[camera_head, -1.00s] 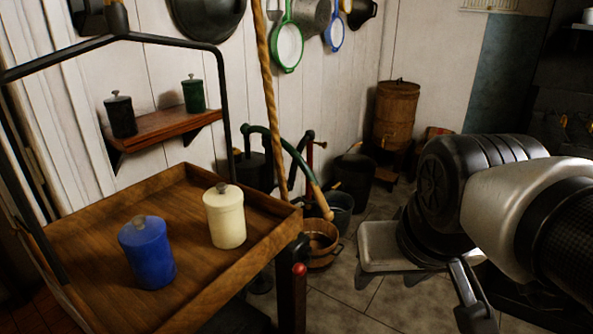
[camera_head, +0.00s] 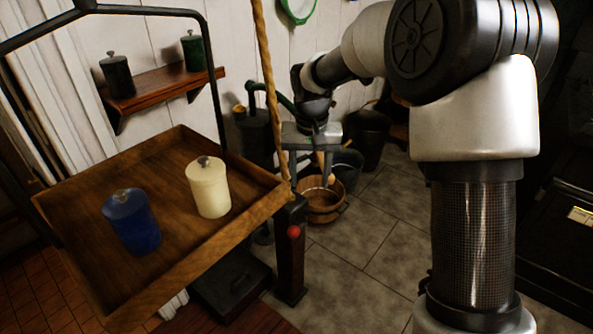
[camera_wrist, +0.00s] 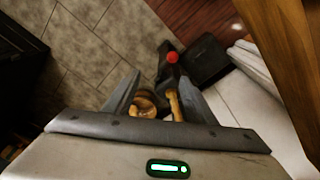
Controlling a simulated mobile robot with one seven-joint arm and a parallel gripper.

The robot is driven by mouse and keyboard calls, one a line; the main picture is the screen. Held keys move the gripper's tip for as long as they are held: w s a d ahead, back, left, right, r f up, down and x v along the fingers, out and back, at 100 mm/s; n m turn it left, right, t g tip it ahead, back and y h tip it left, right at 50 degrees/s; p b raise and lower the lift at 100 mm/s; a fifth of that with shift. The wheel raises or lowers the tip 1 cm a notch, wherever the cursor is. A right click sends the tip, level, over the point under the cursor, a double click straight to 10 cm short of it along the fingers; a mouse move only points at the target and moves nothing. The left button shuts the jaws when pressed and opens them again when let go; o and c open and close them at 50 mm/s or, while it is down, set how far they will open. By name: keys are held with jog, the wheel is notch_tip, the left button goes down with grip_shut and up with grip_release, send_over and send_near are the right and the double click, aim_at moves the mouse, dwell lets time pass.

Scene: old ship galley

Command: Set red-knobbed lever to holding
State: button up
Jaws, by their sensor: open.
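The red knob (camera_head: 294,232) sits on the side of a short dark post (camera_head: 291,265), by the tray's right corner. It also shows in the wrist view (camera_wrist: 172,57), just beyond my fingertips and a little right of centre. I cannot make out a lever arm or any position marks. My gripper (camera_head: 312,165) is open and points down, behind and above the knob in the head view. In the wrist view its fingers (camera_wrist: 158,85) are spread and apart from the knob. A wooden handle (camera_wrist: 174,105) shows between them.
A wooden tray (camera_head: 160,285) with a blue canister (camera_head: 132,222) and a cream canister (camera_head: 209,188) hangs to the left. A rope (camera_head: 268,90) runs beside the post. A wooden bucket (camera_head: 322,203) stands below my gripper. Tiled floor (camera_head: 375,255) is clear to the right.

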jog(key=g, duration=0.1)
send_near(294, 228)
notch_tip(294, 228, down, 12)
jog(key=b, duration=0.3)
jog(key=shift+w+a+r, duration=0.1)
jog(key=shift+w, duration=0.05)
grip_shut()
